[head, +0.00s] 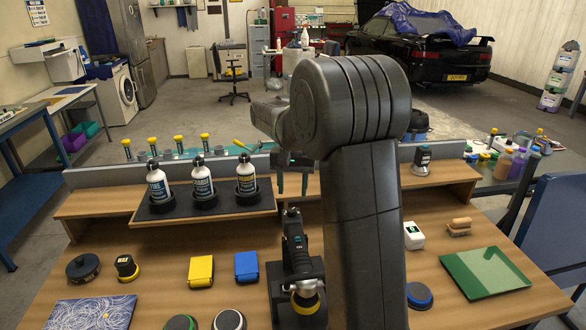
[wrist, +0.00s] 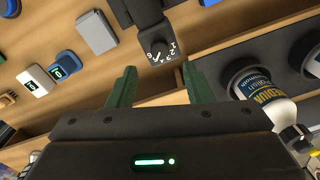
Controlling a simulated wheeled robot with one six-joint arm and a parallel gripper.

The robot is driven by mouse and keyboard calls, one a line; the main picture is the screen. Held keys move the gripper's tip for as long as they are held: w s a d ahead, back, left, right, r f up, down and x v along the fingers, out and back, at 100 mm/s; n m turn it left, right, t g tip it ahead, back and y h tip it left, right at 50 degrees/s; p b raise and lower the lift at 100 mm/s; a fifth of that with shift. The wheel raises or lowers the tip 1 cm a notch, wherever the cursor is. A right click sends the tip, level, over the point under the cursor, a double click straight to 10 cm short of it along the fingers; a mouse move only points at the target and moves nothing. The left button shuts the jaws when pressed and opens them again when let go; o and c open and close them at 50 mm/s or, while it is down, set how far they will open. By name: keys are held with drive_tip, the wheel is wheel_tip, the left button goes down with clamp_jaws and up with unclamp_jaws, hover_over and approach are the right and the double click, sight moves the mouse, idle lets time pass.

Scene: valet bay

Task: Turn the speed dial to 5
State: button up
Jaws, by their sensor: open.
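A black polisher (head: 296,250) stands on the bench in front of my arm, with a yellow-edged pad at its lower end. In the wrist view, its black body (wrist: 145,12) enters from the top edge. The speed dial (wrist: 160,50) is on its near end, with white numbers around it. Which number the dial points to is too small to read surely. My gripper (wrist: 159,78) is open and empty, with its two green fingers spread below the dial on either side, apart from it. In the head view, my gripper (head: 293,184) hangs just above the polisher's top end.
Labelled bottles (head: 201,180) stand in a black tray on the raised shelf at left; one bottle (wrist: 268,100) is close to my right finger in the wrist view. A yellow box (head: 201,271) and a blue box (head: 247,266) lie left of the polisher. My arm hides the bench's middle right.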

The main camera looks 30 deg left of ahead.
sight(292, 209)
wheel_tip(292, 209, up, 7)
drive_tip(key=shift+r, duration=0.15)
idle(0.6)
wheel_tip(292, 209, down, 14)
drive_tip(key=shift+r+p, duration=0.1)
drive_tip(key=shift+p, duration=0.4)
